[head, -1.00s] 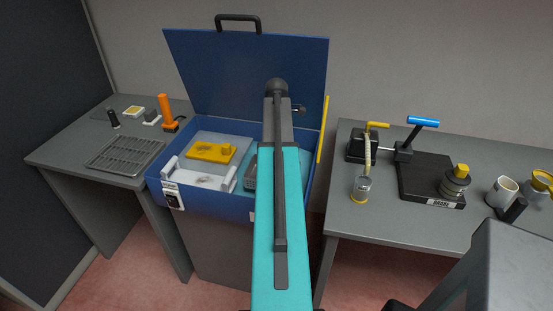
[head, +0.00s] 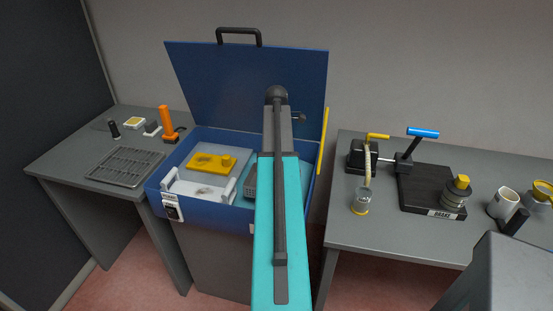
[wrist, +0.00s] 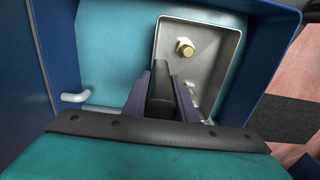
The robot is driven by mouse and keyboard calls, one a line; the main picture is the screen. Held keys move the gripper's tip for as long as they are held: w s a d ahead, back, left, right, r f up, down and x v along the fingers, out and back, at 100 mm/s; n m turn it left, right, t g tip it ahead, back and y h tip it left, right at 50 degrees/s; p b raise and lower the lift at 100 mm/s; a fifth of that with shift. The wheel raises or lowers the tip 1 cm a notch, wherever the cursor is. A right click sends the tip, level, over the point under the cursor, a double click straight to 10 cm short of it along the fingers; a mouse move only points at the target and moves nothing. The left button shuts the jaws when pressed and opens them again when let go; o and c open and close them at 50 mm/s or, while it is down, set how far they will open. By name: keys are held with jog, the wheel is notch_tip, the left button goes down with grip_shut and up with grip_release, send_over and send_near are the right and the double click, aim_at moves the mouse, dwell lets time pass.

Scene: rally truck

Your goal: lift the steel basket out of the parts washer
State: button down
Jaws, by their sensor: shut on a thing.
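The blue parts washer (head: 212,211) stands with its lid (head: 243,85) raised. Inside it, the edge of the grey steel basket (head: 250,180) shows at the left of my arm, which hides the rest. In the wrist view the basket (wrist: 226,45) is a shiny, round-cornered tray with a brass nut (wrist: 185,47) in it. My gripper (wrist: 162,92) is shut on the basket's dark upright handle (wrist: 161,75), one finger on each side. It is hidden in the head view. I cannot tell whether the basket is clear of the teal washer floor (wrist: 115,50).
A yellow part (head: 212,162) lies in the washer's left half. A yellow bar (head: 323,142) runs up by the right side. The left table holds a slotted rack (head: 125,166) and an orange-handled tool (head: 167,122). The right bench holds a brake fixture (head: 425,185) and a mug (head: 503,203).

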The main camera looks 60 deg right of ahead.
jog(key=shift+r+p, duration=2.35)
jog(key=shift+r, duration=1.3)
jog(key=shift+w, duration=0.1)
